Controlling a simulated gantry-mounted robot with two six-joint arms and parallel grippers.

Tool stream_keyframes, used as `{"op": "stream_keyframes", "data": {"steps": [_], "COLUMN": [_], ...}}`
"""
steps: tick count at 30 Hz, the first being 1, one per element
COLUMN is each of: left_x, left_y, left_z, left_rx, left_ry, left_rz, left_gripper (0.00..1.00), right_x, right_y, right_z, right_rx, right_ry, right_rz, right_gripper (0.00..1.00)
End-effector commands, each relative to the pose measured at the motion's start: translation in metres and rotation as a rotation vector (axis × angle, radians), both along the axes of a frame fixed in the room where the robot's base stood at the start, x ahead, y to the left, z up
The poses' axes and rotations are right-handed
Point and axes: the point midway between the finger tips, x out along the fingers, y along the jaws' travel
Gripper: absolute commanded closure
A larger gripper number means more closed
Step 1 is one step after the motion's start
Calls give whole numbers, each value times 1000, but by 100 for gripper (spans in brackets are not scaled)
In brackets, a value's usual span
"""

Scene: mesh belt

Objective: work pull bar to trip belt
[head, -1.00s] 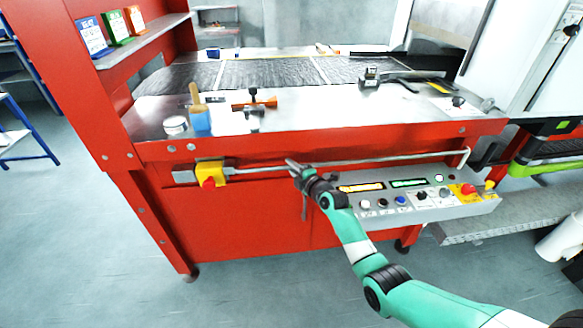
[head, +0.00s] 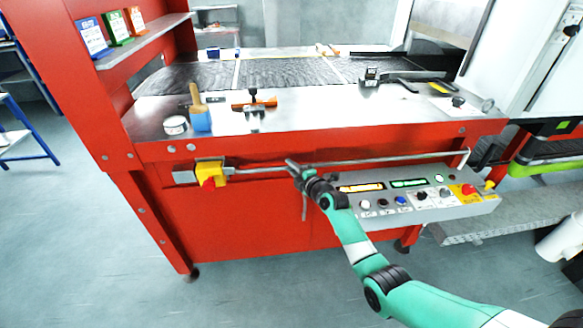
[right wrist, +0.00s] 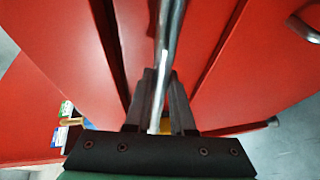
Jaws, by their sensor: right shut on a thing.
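The pull bar (head: 400,159) is a thin grey rod along the red machine's front. It runs from a yellow switch box (head: 210,173) with a red knob at the left to a bracket at the right. My right gripper (head: 294,167) is at the bar, left of its middle, and is shut on it. In the right wrist view the bar (right wrist: 164,60) passes between the dark fingers (right wrist: 160,85). The dark mesh belt (head: 285,73) lies behind the steel top, with pale seams across it. My left gripper is not in view.
A control panel (head: 420,196) with buttons and lit displays juts out right of my gripper. A brush (head: 199,108), a white tin (head: 175,125) and an orange-handled tool (head: 254,102) are on the steel top. The floor at the left front is clear.

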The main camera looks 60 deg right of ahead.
Motion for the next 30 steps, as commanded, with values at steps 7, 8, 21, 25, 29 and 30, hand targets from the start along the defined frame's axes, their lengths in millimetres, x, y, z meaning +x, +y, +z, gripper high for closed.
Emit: {"op": "stream_keyframes", "data": {"steps": [7,8,21,25,29,30], "left_x": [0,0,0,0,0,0], "left_y": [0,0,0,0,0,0], "left_z": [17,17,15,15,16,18], "left_rx": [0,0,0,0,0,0], "left_ry": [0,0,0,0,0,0], "left_rz": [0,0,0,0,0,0], "left_gripper": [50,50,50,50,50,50], "right_x": [-14,-15,-14,-14,-16,-18], "right_y": [20,21,20,20,21,22], "right_z": [2,2,1,1,1,2], "right_rx": [-1,-2,-1,-1,-1,0], "right_ry": [0,-1,-2,-1,-1,0], "right_rz": [0,0,0,0,0,0], "right_gripper": [100,100,48,48,48,48]}}
